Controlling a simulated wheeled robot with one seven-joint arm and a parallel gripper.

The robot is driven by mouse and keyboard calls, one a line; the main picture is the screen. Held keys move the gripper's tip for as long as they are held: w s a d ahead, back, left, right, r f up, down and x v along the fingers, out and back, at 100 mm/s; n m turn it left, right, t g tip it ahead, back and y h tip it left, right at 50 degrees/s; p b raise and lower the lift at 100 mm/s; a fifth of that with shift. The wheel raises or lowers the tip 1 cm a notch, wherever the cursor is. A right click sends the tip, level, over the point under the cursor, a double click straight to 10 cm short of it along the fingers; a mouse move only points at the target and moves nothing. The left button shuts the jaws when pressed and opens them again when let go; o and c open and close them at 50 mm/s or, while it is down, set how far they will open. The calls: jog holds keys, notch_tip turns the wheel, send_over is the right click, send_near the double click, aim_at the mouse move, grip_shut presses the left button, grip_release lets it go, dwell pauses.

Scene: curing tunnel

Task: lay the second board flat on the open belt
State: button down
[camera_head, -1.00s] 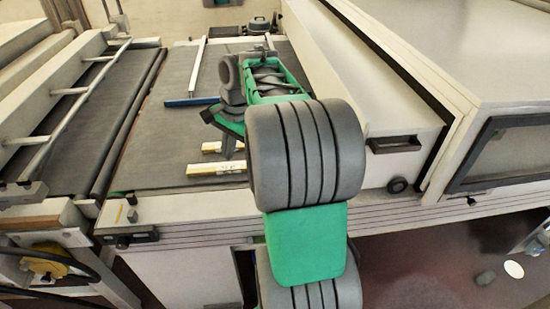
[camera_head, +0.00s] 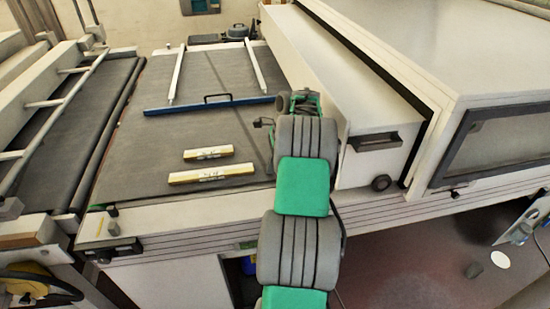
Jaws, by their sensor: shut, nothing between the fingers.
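Two short, pale yellow boards with dark markings lie flat on the open grey belt (camera_head: 120,160). The farther, shorter board (camera_head: 208,153) lies behind the nearer, longer one (camera_head: 211,174). They lie roughly parallel with a narrow gap between them, and nothing touches them. Only a small dark part of my gripper (camera_head: 264,126) shows at the left of my arm, to the right of the boards and apart from both. Its jaws are shut and empty; the fingertips are mostly hidden behind my arm.
A blue bar with a handle (camera_head: 208,104) crosses the belt behind the boards, with two white rods reaching back. A white housing (camera_head: 345,95) with a dark handle stands at the right. Rollers and a rail (camera_head: 50,100) flank the left. Belt left of the boards is clear.

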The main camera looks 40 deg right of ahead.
aim_at(253, 171)
jog(key=shift+w+a, duration=0.55)
jog(key=shift+a, duration=0.25)
jog(key=shift+w+a, duration=0.55)
jog(key=shift+a, duration=0.2)
jog(key=shift+w+a+r+p, duration=0.15)
jog(key=shift+a+r+p, duration=0.05)
jog(key=shift+p, duration=0.35)
jog(key=shift+w+a+p, duration=0.5)
jog(key=shift+a+p, duration=0.25)
jog(key=shift+p, duration=0.15)
jog(key=shift+f, duration=0.15)
